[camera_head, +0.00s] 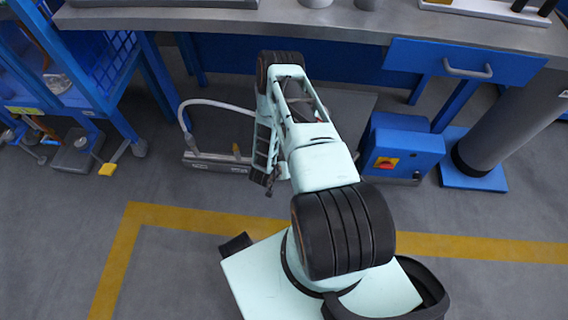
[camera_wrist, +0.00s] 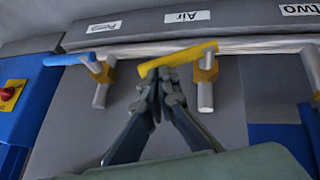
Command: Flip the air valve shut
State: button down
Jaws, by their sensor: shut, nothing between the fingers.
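The yellow valve handle (camera_wrist: 178,57) lies below the "Air" label (camera_wrist: 181,16) in the wrist view. It runs nearly along the pale pipe, slightly tilted, its right end higher in the picture. My gripper (camera_wrist: 160,75) is shut and empty, its fingertips at the handle's left part; I cannot tell whether they touch it. In the head view the pipe unit (camera_head: 216,161) stands on the floor, with a small yellow part (camera_head: 237,150) showing. My arm hides its right part, and the gripper is hard to make out there.
A blue handle (camera_wrist: 72,58) is left of the yellow one, on the same pipe. A post with a yellow collar (camera_wrist: 207,88) hangs below the pipe. A blue box with a red knob (camera_head: 387,163) stands right of my arm.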

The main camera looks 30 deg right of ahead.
jog(key=shift+s+d+f+m+t+y, duration=0.2)
jog(key=shift+d+f+y, duration=0.1)
jog(key=shift+f, duration=0.15)
jog(key=shift+s+d+f+m+t+y, duration=0.1)
jog(key=shift+s+d+f+t+y, duration=0.1)
jog(key=shift+f+y, duration=0.15)
jog(key=shift+d+f+b, duration=0.1)
jog(key=shift+b, duration=0.2)
